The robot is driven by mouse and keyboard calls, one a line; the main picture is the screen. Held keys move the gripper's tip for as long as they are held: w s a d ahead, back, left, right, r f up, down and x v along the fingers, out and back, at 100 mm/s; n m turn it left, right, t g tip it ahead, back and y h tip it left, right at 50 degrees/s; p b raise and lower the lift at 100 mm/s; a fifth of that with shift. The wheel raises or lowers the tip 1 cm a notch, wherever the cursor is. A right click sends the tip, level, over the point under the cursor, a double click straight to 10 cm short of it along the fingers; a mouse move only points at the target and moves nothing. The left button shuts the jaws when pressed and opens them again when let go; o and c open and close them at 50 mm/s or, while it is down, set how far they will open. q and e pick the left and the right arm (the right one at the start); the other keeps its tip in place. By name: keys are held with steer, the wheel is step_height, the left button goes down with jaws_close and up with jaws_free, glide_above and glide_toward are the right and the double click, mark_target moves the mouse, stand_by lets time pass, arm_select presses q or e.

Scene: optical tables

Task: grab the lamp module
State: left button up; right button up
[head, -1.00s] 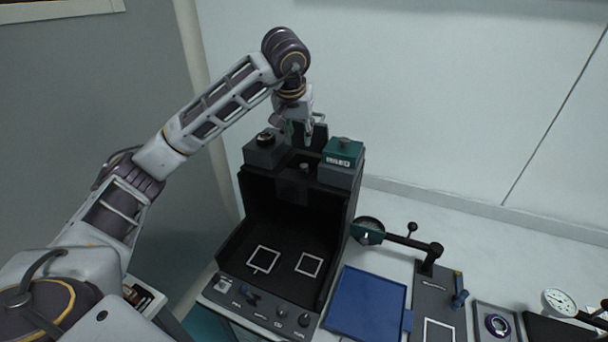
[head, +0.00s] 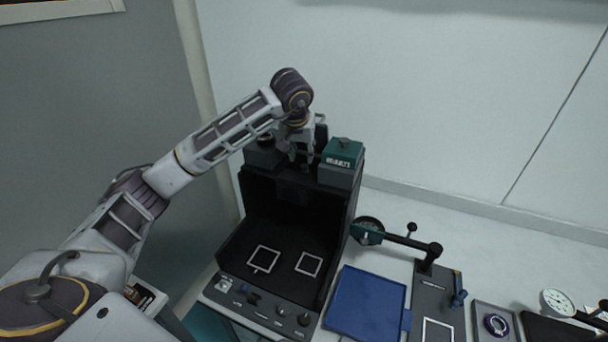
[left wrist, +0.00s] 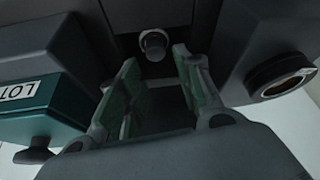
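My left gripper (head: 303,160) is over the top of a black open-fronted housing (head: 248,200), between two box modules. In the left wrist view its fingers (left wrist: 158,95) are apart with nothing between them. A small round knob (left wrist: 153,45) lies beyond the fingertips. The box with a green top and white label (head: 342,160) is to the right; in the left wrist view this labelled box (left wrist: 30,95) is on the left. A dark box with a round port (head: 262,152) is on the other side, partly hidden by my arm. I cannot tell which part is the lamp module.
Two white square outlines mark the housing floor, with knobs along its front panel. A blue mat (head: 366,304), a black arm fixture (head: 405,240), a ring on a plate (head: 497,325) and a dial gauge (head: 557,303) stand to the right. A wall is behind.

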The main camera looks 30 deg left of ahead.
mark_target(304, 166)
arm_select(q)
steer(key=shift+w+f, duration=0.1)
steer(key=shift+f, duration=0.25)
steer(key=shift+w+d+f+p, duration=0.15)
steer(key=shift+f+p, duration=0.3)
steer(key=shift+f, duration=0.85)
steer(key=shift+x, duration=1.2)
jaws_close()
